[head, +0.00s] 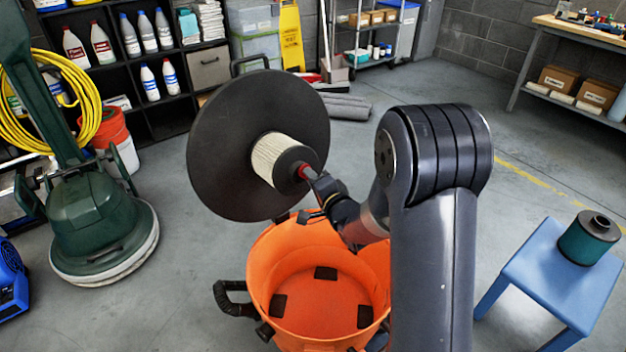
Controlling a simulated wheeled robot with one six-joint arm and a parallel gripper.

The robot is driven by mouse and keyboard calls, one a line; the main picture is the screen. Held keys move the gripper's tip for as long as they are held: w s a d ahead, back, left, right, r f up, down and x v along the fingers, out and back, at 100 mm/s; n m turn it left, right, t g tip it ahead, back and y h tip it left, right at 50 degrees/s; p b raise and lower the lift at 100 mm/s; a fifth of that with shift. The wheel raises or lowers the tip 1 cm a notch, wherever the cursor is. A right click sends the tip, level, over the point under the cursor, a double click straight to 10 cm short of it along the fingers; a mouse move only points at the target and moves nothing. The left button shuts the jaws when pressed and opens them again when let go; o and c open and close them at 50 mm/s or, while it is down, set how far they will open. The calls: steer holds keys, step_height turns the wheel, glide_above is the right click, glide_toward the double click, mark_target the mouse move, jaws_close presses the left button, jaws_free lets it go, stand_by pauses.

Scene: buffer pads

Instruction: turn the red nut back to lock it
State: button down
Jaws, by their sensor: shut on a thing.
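The red nut (304,172) shows as a small red piece at the centre of the dark end cap of a pale pleated filter (274,158). The filter sits on a large dark disc (225,140), which stands on edge above an orange drum (265,262). My gripper (312,176) reaches the nut from the lower right and is shut on it. The fingertips are small in the picture and partly cover the nut. The nut's turn and the thread behind it cannot be seen.
The orange drum is open, with dark pads inside. A blue stool (560,275) with a dark green canister (588,240) stands at the right. A green floor machine (95,225) stands at the left. Shelves (130,65) line the back; floor at right centre is clear.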

steer(key=c, duration=1.3)
jaws_free()
steer(key=shift+o, duration=0.2)
steer(key=p+v, duration=0.1)
steer(key=v, duration=0.9)
steer(key=shift+s+d, duration=0.15)
steer(key=shift+s, duration=0.2)
steer(key=shift+r, duration=0.1)
steer(key=b+x, duration=0.1)
steer(key=x, duration=0.9)
steer(key=shift+w, duration=0.35)
